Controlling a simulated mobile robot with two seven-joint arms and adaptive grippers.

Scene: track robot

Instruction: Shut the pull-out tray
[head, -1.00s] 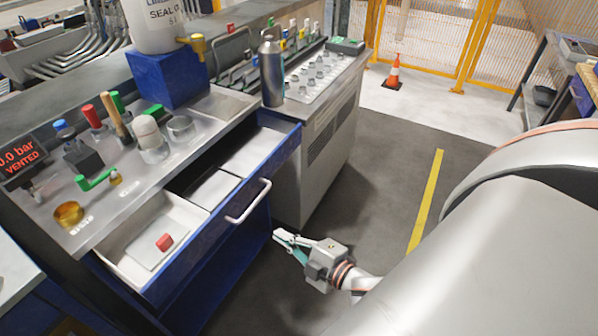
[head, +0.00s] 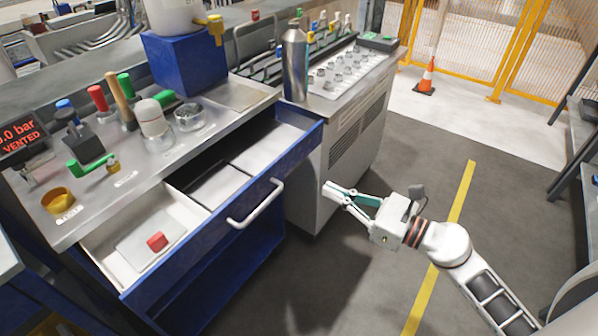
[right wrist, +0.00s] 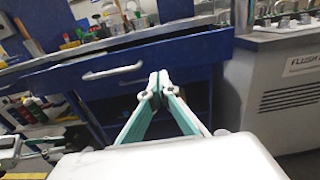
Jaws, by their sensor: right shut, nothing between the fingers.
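The pull-out tray (head: 207,248) is a blue-fronted drawer under the grey worktop, and it stands open. Its inside is pale with dividers, and a red block (head: 157,242) lies on a light plate in the near-left compartment. A silver bar handle (head: 257,205) is on its front, and it also shows in the right wrist view (right wrist: 112,72). My right gripper (head: 329,190) is shut and empty, to the right of the handle and apart from it. In the right wrist view its fingertips (right wrist: 153,80) point towards the drawer front, right of the handle.
The worktop (head: 130,190) carries valves, knobs, a yellow cup and a blue box (head: 183,65). A grey cabinet (head: 350,130) with a metal bottle (head: 295,62) stands to the right. The floor in front is clear, with a yellow line and a cone (head: 426,78).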

